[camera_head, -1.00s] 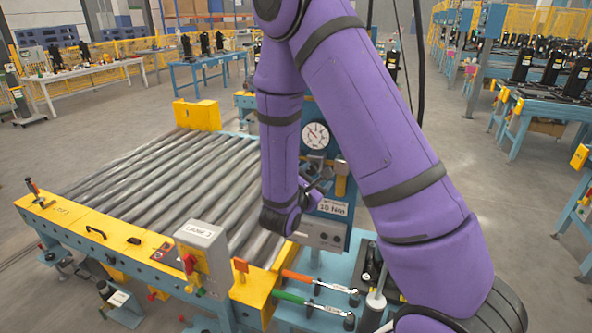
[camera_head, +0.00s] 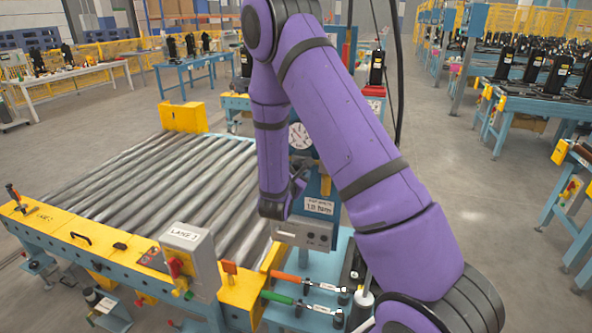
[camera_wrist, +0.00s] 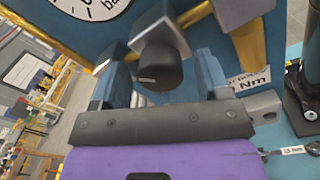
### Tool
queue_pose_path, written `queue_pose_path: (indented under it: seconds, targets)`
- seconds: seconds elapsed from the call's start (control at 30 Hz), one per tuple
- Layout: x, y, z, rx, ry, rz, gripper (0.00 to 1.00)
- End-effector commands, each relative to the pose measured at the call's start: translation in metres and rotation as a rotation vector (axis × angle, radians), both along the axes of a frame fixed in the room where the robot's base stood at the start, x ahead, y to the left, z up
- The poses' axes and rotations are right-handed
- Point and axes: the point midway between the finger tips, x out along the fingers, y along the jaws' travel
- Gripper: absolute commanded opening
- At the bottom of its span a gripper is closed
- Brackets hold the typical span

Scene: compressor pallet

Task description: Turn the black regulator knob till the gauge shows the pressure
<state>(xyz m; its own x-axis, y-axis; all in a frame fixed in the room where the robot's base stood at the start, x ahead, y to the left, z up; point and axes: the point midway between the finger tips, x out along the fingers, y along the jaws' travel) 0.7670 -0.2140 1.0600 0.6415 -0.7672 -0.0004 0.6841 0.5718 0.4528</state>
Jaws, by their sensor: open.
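The black regulator knob (camera_wrist: 160,67) shows in the wrist view, below a grey metal block on a blue panel. My gripper (camera_wrist: 163,64) is open, with one blue-grey finger on each side of the knob. Gaps show between the knob and both fingers in this view; I cannot tell the depth. The white round gauge (camera_wrist: 88,5) is cut off by the top edge of the wrist view. In the head view the gauge (camera_head: 300,136) is partly covered by my purple arm, and its needle is too small to read. My arm hides the knob there.
A white torque label (camera_head: 319,206) sits on the panel. A roller conveyor (camera_head: 165,185) lies left, with a grey lane box (camera_head: 188,257) in front. Orange and green-handled tools (camera_head: 280,298) lie at the front.

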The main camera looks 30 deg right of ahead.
Motion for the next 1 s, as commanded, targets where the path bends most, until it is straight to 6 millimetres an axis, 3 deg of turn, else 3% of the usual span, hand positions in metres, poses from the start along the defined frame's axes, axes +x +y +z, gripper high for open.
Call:
queue_pose_path:
  seconds: [0.4, 0.43, 0.63, 1.0]
  targets:
    - [0.0061, -0.0077, 0.0001, 0.000, 0.000, 0.000, 0.69]
    - [0.0059, -0.0077, 0.0000, -0.001, -0.001, 0.000, 0.67]
    - [0.0059, -0.0075, 0.0001, 0.000, 0.000, 0.000, 0.21]
    - [0.0059, -0.0068, 0.0002, -0.029, 0.037, 0.000, 0.20]
